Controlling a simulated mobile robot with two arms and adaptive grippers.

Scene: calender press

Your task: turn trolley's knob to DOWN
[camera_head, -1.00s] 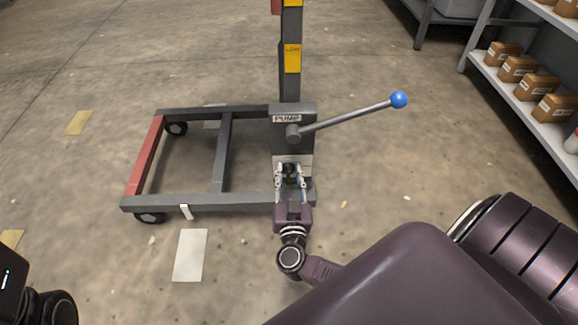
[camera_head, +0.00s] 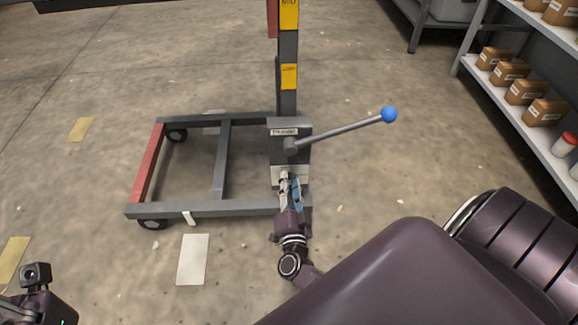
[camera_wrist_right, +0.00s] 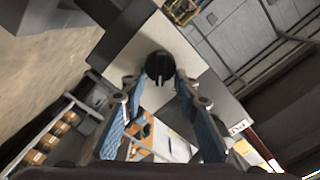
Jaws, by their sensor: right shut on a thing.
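The trolley (camera_head: 222,157) is a grey wheeled frame with a red end bar. A grey pump box (camera_head: 303,155) stands at its right end. The black round knob (camera_wrist_right: 160,64) with a pale mark sits on a light plate (camera_wrist_right: 145,35) on that box. My right gripper (camera_head: 290,179) reaches the plate from the front. In the right wrist view its fingers (camera_wrist_right: 154,88) are on both sides of the knob, shut on it. The gripper hides the knob in the head view. The plate's lettering cannot be read. My left gripper's fingers are not in view.
A pump lever (camera_head: 345,132) with a blue ball (camera_head: 389,114) sticks out right above my right gripper. A mast (camera_head: 288,95) with yellow labels rises behind. Shelves with cartons (camera_head: 525,92) stand at the right. The floor left of the trolley is mostly clear.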

